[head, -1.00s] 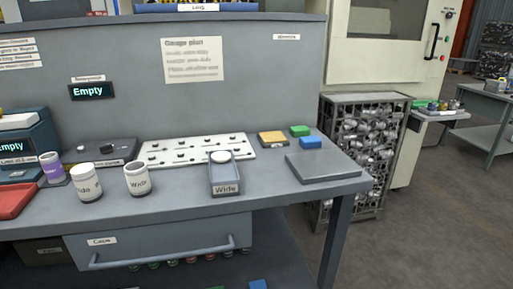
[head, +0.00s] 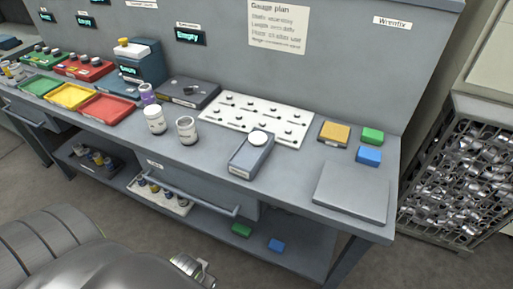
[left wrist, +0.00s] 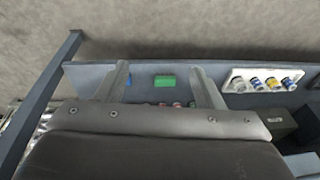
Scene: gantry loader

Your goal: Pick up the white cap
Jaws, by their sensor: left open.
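A round white cap (head: 258,138) sits at the far end of a narrow grey holder (head: 247,163) on the bench in the head view. The cap is not visible in the left wrist view. My left gripper (left wrist: 160,68) is open, its two fingers apart with nothing held between them. In the left wrist view it faces the lower shelf and floor, with a green block (left wrist: 165,81) showing between the fingers. My left arm fills the lower left of the head view, well apart from the cap. My right gripper is not in view.
A drawer handle (head: 200,203) juts from the bench front. A white tray (left wrist: 292,90) with several fittings is on the shelf.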

